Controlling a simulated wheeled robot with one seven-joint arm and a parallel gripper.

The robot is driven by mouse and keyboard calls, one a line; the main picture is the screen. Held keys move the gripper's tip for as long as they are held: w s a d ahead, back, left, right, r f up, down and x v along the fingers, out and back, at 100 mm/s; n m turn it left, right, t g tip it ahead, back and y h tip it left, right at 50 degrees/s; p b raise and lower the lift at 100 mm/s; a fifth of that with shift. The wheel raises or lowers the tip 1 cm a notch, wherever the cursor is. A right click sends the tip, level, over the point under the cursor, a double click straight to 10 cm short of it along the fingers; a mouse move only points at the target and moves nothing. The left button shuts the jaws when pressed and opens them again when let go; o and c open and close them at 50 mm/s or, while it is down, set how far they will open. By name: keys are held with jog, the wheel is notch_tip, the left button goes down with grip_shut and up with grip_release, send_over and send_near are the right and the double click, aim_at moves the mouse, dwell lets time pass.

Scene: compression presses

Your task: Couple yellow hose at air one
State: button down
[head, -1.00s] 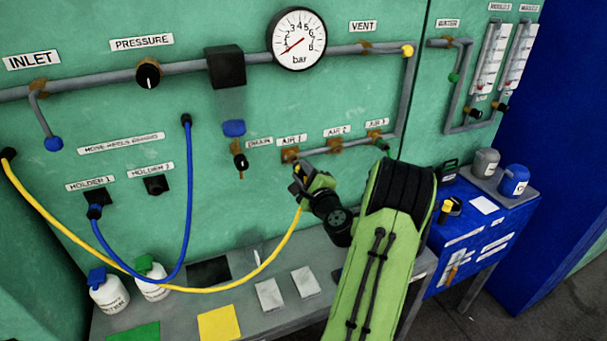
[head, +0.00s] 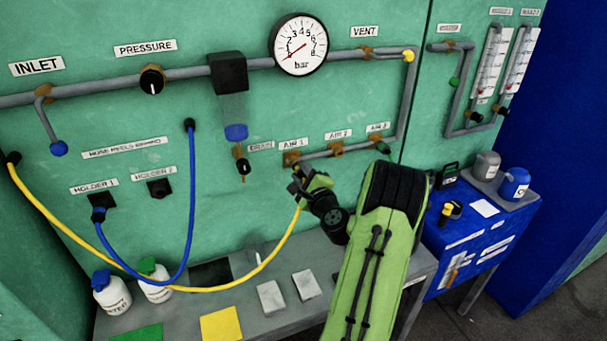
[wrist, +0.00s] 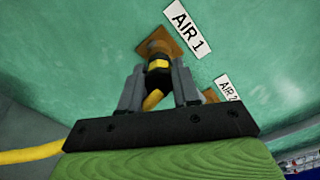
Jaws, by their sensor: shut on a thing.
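The yellow hose (head: 185,289) runs from a fitting at the far left wall, sags over the bench and rises to my gripper (head: 299,182). In the wrist view my gripper (wrist: 158,88) is shut on the hose's end, a black and yellow coupling (wrist: 158,66). The coupling lines up with the brass AIR 1 outlet (wrist: 157,42), which also shows in the head view (head: 291,159). The coupling's tip meets the outlet in the wrist picture; whether it is locked on I cannot tell. The AIR 1 label (wrist: 182,28) is beside the outlet.
The AIR 2 outlet (head: 336,149) and AIR 3 outlet (head: 376,138) are close on the right. The drain valve (head: 242,165) hangs to the left. A blue hose (head: 187,220) loops to HOLDER 1 (head: 98,201). The grey bench (head: 330,265) lies below.

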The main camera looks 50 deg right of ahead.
jog(key=shift+p+x, duration=0.65)
jog(key=shift+x, duration=0.1)
jog(key=c, duration=0.7)
grip_release()
jog(key=shift+w, duration=0.15)
jog(key=shift+c, duration=0.2)
jog(key=shift+s+a+f+b, duration=0.15)
jog(key=shift+s+b, duration=0.15)
jog(key=shift+s, duration=0.2)
jog(key=b+v, duration=0.8)
jog(key=v, duration=0.6)
jog(key=shift+s+a, duration=0.25)
jog(key=shift+s, duration=0.1)
